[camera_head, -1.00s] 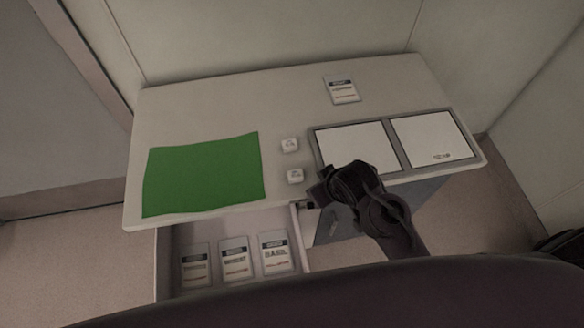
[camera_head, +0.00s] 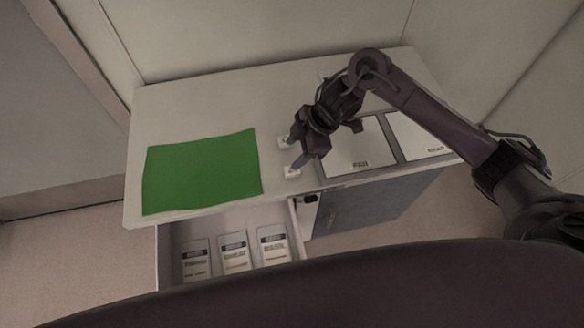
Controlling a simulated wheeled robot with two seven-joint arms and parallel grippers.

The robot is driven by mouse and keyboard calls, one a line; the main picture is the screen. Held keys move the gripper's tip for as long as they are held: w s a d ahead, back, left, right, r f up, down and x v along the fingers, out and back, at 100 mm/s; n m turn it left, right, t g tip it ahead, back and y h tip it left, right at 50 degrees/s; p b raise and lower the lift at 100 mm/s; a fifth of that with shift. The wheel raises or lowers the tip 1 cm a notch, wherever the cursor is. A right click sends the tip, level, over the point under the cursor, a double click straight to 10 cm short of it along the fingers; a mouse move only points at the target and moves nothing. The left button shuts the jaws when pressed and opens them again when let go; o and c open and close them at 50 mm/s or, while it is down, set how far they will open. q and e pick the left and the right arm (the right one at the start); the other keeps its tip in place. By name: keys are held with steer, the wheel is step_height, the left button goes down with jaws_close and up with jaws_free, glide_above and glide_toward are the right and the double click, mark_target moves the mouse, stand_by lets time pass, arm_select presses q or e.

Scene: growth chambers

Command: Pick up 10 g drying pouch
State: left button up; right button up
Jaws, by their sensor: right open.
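Two small white pouches lie on the table between the green mat and the grey tray, a far one (camera_head: 284,142) and a near one (camera_head: 291,172). Their marks are too small to read, so I cannot tell which is the 10 g one. My right gripper (camera_head: 293,150) is open and empty, pointing left and down over the pouches. One fingertip is close by the far pouch and the other by the near pouch. I cannot tell whether they touch. My left gripper is not in view.
A green mat (camera_head: 200,172) lies on the left of the table. A grey tray with two white panels (camera_head: 358,148) lies on the right, partly behind my arm. An open drawer (camera_head: 215,218) below the front edge holds three labelled packets (camera_head: 235,252).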

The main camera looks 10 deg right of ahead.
mark_target(292, 172)
steer(key=shift+g+h, duration=0.3)
steer(key=shift+g, duration=0.1)
steer(key=f, duration=0.2)
steer(key=f+p, duration=0.1)
steer(key=f, duration=0.1)
steer(key=s+f+p, duration=0.1)
steer(key=f, duration=0.1)
steer(key=shift+d+f, duration=0.15)
steer(key=shift+d, duration=0.15)
steer(key=shift+a+f, duration=0.1)
steer(key=shift+f, duration=0.2)
steer(key=shift+c, duration=0.4)
steer(key=c, duration=1)
